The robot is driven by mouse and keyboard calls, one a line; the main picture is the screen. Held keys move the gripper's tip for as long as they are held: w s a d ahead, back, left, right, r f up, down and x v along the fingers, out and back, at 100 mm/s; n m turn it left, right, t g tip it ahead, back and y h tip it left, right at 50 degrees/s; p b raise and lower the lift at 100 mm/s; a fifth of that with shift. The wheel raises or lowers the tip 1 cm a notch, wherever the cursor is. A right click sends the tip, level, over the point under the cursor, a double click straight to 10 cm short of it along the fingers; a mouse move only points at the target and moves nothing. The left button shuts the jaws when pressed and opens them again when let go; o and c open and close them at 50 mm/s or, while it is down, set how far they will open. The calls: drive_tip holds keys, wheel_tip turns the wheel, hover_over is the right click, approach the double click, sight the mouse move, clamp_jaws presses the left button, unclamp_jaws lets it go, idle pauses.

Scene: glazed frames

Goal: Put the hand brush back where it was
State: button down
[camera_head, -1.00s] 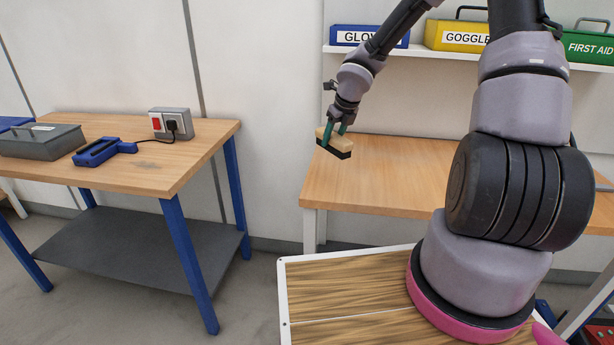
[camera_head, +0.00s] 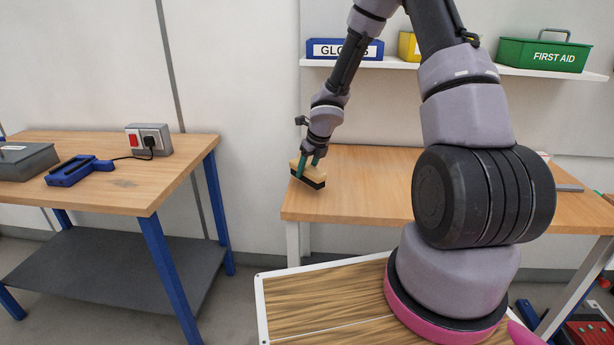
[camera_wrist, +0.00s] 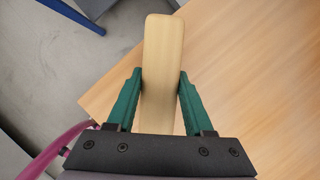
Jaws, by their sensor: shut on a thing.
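The hand brush (camera_head: 310,174) has a pale wooden back and dark bristles pointing down. My gripper (camera_head: 310,164) is shut on it, with green fingers on either side. In the head view the brush is tilted, over or at the left end of the right-hand wooden table (camera_head: 365,185). I cannot tell whether its bristles touch the top. In the wrist view the wooden back of the brush (camera_wrist: 160,75) stands between the two green fingers (camera_wrist: 157,100). Its bristles are hidden there, and the table edge runs beneath it.
The left workbench (camera_head: 120,190) holds a grey box (camera_head: 25,162), a blue tool holder (camera_head: 78,170) and a socket box (camera_head: 148,138). Above the right table, a shelf (camera_head: 480,68) bears a blue GLOVES box (camera_head: 345,50), a yellow box (camera_head: 408,47) and a green FIRST AID box (camera_head: 543,55). A thin grey item (camera_head: 568,187) lies farther right.

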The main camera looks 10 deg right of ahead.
wheel_tip(320, 180, down, 2)
drive_tip(key=shift+a, duration=0.1)
drive_tip(key=shift+f, duration=0.3)
drive_tip(key=shift+f, duration=0.1)
drive_tip(key=shift+c, duration=1.4)
unclamp_jaws()
